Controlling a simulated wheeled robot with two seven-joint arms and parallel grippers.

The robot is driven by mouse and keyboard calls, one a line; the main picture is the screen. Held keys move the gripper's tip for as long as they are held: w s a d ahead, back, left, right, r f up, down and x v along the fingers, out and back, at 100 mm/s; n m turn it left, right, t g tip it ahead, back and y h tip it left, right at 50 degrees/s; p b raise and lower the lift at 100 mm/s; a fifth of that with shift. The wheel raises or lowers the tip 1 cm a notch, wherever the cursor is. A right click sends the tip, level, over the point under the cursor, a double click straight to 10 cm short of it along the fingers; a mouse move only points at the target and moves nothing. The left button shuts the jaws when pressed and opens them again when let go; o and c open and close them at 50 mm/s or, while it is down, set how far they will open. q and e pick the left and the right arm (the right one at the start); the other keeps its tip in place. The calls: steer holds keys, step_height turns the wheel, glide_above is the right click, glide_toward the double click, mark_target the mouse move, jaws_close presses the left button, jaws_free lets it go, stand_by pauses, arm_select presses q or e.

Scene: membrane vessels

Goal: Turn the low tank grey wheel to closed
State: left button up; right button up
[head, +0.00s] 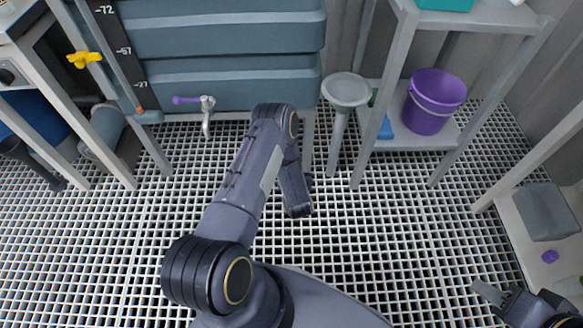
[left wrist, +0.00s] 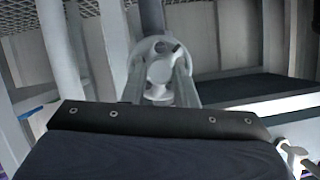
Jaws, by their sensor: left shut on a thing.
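The low tank grey wheel (left wrist: 160,72) shows in the left wrist view as a pale, rounded part in front of a round ring-like fitting. The two fingers of my left gripper (left wrist: 160,88) stand on either side of it, shut on it. Whether it stands at open or closed cannot be read. In the head view my left arm covers the wheel and the fingers. My right gripper (head: 495,294) is at the bottom right of the head view, away from the tank, with nothing seen in it; its finger gap is unclear.
Blue-grey tanks (head: 225,80) stand at the back, with a purple-handled tap (head: 207,106) below and a yellow valve handle (head: 84,60) at the left. A grey pedestal (head: 346,90) and a shelf with a purple bucket (head: 432,102) stand right. The grated floor (head: 400,240) is largely clear.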

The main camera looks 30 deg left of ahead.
arm_select(q)
steer(key=shift+w+d+f+m+g+y+b, duration=0.15)
steer(key=shift+m+y+b, duration=0.45)
steer(key=shift+m+b, duration=0.3)
steer(key=shift+s+f+m+g+y+b, duration=0.1)
steer(key=shift+m+g+y+b, duration=0.1)
steer(key=shift+m+y+b, duration=0.7)
steer(key=shift+w+d+f+m+g+y+b, duration=0.25)
steer(key=shift+m+b, duration=0.35)
steer(key=shift+m, duration=0.6)
steer(key=shift+s+a+r+y, duration=0.2)
steer(key=shift+r+y, duration=0.05)
steer(key=o, duration=1)
steer(key=p+v, duration=0.2)
steer(key=v, duration=0.5)
steer(key=shift+s+d, duration=0.3)
